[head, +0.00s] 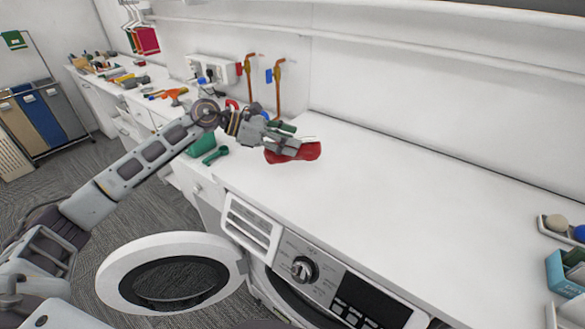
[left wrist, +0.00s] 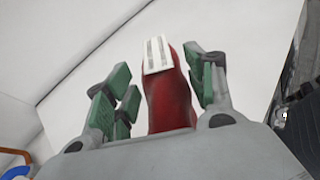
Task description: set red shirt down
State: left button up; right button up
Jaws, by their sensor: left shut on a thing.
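The red shirt (head: 306,152) is a small folded red bundle over the white counter above the washing machine. My left gripper (head: 288,140) is shut on it, reaching in from the left. In the left wrist view the red shirt (left wrist: 170,102) sits between the green-padded fingers of my left gripper (left wrist: 165,95), with a white striped label-like patch at its far end. The white counter (head: 400,205) lies below the shirt; I cannot tell whether the two touch. My right gripper is not in view.
The counter is bare right of the shirt. A teal box (head: 566,274) and a tray with balls (head: 556,226) stand at the far right. The washer's round door (head: 170,272) hangs open below. Pipes with valves (head: 278,85) rise behind. A green scoop-like item (head: 215,156) lies left.

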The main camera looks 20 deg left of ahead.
pick_arm(q)
jog(key=shift+f+p, duration=0.45)
jog(key=shift+f, duration=2.1)
jog(key=shift+f+p, duration=0.35)
jog(key=shift+f, duration=1.5)
jog(key=shift+f, duration=0.1)
jog(key=o, duration=1.1)
